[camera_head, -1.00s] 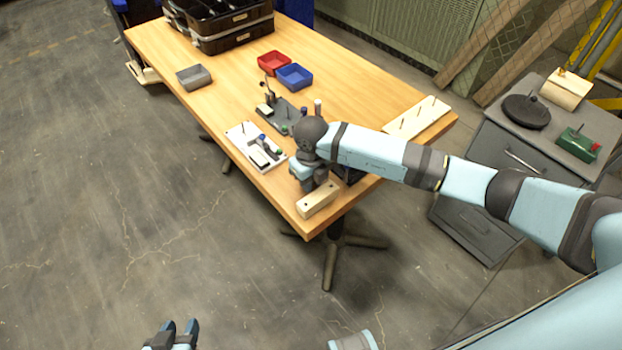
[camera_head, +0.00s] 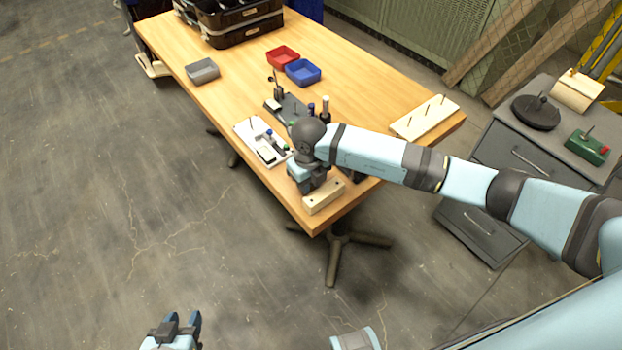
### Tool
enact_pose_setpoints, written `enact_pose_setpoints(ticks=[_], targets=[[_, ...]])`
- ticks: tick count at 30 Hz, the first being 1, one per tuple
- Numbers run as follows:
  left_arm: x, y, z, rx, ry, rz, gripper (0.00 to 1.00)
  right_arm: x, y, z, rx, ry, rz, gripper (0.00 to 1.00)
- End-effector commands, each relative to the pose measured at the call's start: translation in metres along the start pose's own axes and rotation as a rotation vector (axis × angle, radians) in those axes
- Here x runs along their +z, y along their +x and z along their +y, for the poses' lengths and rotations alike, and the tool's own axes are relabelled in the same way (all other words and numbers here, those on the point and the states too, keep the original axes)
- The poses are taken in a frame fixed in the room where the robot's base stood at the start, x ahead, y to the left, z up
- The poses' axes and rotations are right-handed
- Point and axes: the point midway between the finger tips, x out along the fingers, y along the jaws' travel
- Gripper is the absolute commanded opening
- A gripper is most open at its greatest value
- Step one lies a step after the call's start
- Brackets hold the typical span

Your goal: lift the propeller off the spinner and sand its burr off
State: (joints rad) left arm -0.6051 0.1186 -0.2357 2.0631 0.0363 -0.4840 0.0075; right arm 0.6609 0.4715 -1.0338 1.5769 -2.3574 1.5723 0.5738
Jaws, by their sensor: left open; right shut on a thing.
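My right gripper (camera_head: 306,187) is low over the near end of the wooden table. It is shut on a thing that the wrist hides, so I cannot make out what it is. A pale block with dark dots (camera_head: 325,197) lies at the near corner, just right of the gripper. My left gripper (camera_head: 182,325) is open and empty at the bottom of the picture, over the floor. A small green unit (camera_head: 586,148) with a red part and an upright pin stands on the grey cabinet. I cannot pick out a propeller.
A white board with small parts (camera_head: 262,144) and a dark fixture board (camera_head: 289,109) lie beyond my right gripper. A pegged board (camera_head: 425,119) lies at the table's right edge. Red (camera_head: 283,57), blue (camera_head: 303,72) and grey (camera_head: 203,71) trays stand farther back.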

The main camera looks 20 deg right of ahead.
Motion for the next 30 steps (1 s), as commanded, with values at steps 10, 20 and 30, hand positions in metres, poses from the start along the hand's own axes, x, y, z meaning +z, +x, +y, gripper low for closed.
enact_pose_setpoints(ticks=[10, 20, 30], targets=[[-0.002, 0.0, 0.002, 0.0, -0.007, 0.002, 0.43, 0.0, 0.0, 0.012, 0.001, -0.001, 0.0, 0.0], [0.001, -0.001, -0.002, 0.0, 0.007, -0.002, 0.43, -0.001, 0.0, 0.003, 0.0, 0.0, 0.0, 0.0], [0.001, -0.001, -0.002, 0.0, 0.01, -0.003, 0.43, -0.001, 0.001, -0.004, 0.0, 0.0, 0.002, 0.0]])
